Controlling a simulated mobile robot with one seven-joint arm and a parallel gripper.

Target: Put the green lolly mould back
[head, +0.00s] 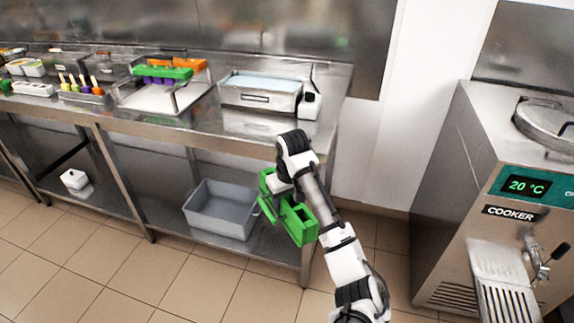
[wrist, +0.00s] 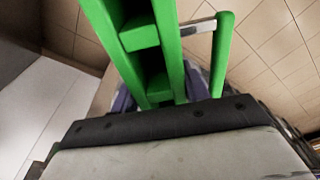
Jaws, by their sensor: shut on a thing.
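A green lolly mould (head: 299,224) hangs tilted in front of the steel table's right end, below the level of its top. My gripper (head: 279,187) is shut on it. In the wrist view the mould (wrist: 150,45) runs up from the gripper (wrist: 165,112), with openings between its green walls and a green bar on a metal rod at its right. The fingertips are mostly hidden. A second green mould (head: 162,72) and an orange mould (head: 186,63) sit on a metal stand (head: 175,99) on the table, with purple parts below the green one.
A steel bath (head: 258,97) with pale blue contents stands right of the stand, beside a white and black device (head: 310,103). A grey bin (head: 222,211) sits on the lower shelf. The cooker (head: 505,214) stands at right, with floor between.

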